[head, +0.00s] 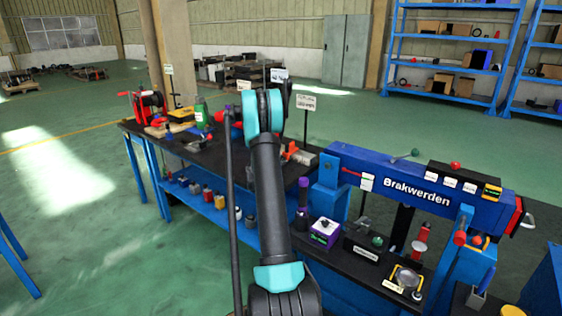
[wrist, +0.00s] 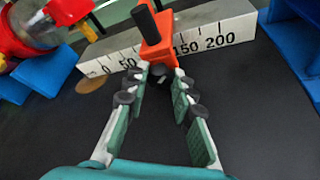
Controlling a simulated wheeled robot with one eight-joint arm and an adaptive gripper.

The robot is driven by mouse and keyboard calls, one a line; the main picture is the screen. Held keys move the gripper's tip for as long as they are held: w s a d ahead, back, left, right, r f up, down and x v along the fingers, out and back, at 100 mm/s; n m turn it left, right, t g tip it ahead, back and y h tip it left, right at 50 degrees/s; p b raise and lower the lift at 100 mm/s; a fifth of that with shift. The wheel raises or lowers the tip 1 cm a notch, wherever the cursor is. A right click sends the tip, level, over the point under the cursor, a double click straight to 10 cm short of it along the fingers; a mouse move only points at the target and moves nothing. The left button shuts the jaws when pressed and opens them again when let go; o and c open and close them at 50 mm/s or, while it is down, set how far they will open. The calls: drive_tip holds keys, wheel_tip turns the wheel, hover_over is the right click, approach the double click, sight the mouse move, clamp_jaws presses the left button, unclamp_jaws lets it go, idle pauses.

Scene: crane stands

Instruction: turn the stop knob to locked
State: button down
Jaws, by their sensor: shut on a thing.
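The orange stop (wrist: 155,45) sits against a white scale bar (wrist: 215,35) marked 0 to 200, in the wrist view. A black post (wrist: 146,22) rises from the stop. A small dark stop knob (wrist: 160,73) faces me on the stop's near side. My gripper (wrist: 164,74) has its fingertips on both sides of the knob and is shut on it. The knob's turned position cannot be read. In the head view, an orange part (head: 291,149) shows beside my arm; my fingers are hidden there.
A red machine with a clear bowl (wrist: 40,22) stands left of the stop, with blue supports. A blue beam labelled Brakwerden (head: 418,192) is to the right in the head view. The black bench top (wrist: 260,120) near the stop is clear.

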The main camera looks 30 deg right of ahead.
drive_tip(key=c, duration=1.3)
unclamp_jaws()
drive_tip(key=shift+o, duration=0.2)
drive_tip(key=n+g, duration=0.1)
drive_tip(key=n, duration=0.1)
drive_tip(key=shift+w+a+r+n+g, duration=0.15)
drive_tip(key=shift+w+n+g, duration=0.1)
drive_tip(key=shift+n+g, duration=0.15)
drive_tip(key=n+g, duration=0.1)
drive_tip(key=n+g+h, duration=0.1)
drive_tip(key=n, duration=0.1)
drive_tip(key=shift+w+n+g, duration=0.2)
drive_tip(key=shift+n+g, duration=0.1)
drive_tip(key=f+v, duration=0.1)
drive_tip(key=v, duration=1.7)
drive_tip(key=s+a+m+y, duration=0.2)
drive_tip(key=s+a+m, duration=0.2)
drive_tip(key=s, duration=0.4)
drive_tip(key=s+a+m+y, duration=0.3)
drive_tip(key=s+a+m, duration=0.2)
drive_tip(key=s, duration=0.4)
drive_tip(key=shift+m, duration=0.7)
drive_tip(key=shift+a, duration=0.1)
